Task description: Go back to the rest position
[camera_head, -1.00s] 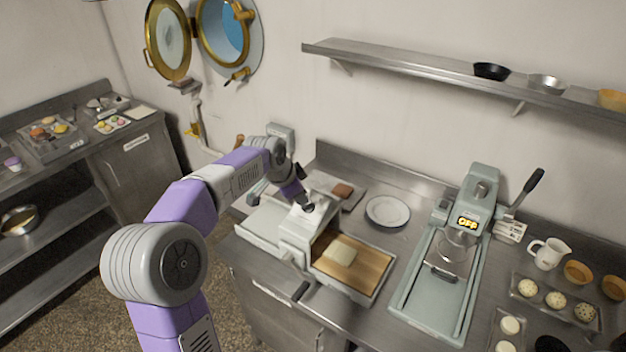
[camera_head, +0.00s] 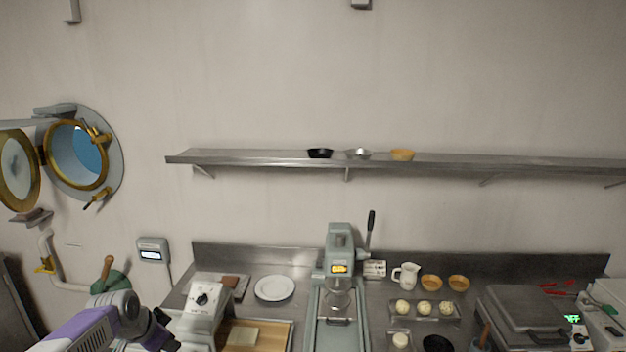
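My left arm, purple and grey, comes in at the bottom left. Its dark gripper (camera_head: 160,336) is small and partly cut off by the bottom edge, left of the white machine with a dial (camera_head: 203,300). I cannot make out whether its fingers are apart or hold anything. My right gripper is not in view.
A wall shelf (camera_head: 260,158) runs above.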

